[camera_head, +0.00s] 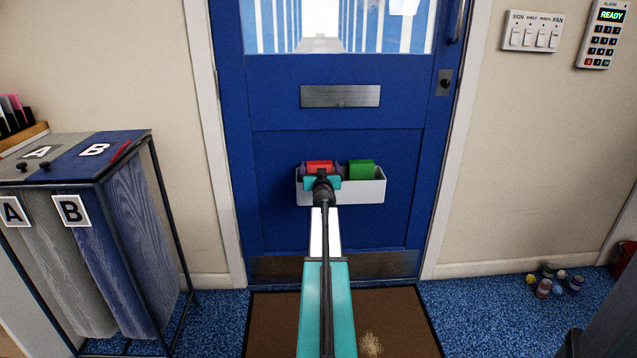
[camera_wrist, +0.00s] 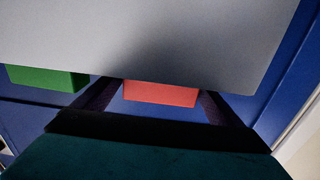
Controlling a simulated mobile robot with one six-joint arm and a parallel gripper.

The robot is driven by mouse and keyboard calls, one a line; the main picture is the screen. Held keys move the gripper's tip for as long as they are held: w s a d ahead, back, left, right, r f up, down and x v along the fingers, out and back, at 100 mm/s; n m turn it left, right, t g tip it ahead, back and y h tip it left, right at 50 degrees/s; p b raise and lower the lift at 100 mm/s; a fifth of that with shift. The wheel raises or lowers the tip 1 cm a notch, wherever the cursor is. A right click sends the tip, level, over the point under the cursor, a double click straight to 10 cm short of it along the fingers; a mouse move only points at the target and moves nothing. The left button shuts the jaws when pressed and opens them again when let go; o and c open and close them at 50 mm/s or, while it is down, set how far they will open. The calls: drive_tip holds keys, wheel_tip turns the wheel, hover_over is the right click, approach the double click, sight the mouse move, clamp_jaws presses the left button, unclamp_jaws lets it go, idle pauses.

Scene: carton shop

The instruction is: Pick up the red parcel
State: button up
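The red parcel (camera_head: 319,166) stands in the left part of a pale grey tray (camera_head: 345,192) on the blue door. Its top shows above the tray's rim, and its lower part is hidden. In the wrist view the red parcel (camera_wrist: 160,93) lies between the two dark fingers of my gripper (camera_wrist: 160,100). The fingers are apart, one on each side of it, with their tips partly hidden by the tray. My gripper (camera_head: 321,173) is open around the parcel; any contact is too fine to make out.
A green parcel (camera_head: 361,168) stands in the tray just right of the red one; it shows at left in the wrist view (camera_wrist: 45,78). A frame with A and B bins (camera_head: 118,238) stands at left. Small jars (camera_head: 545,287) lie on the floor at right.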

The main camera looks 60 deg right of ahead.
drive_tip(key=c, duration=1.2)
drive_tip(key=shift+r, duration=0.1)
wheel_tip(320, 180, up, 10)
drive_tip(key=p, duration=0.9)
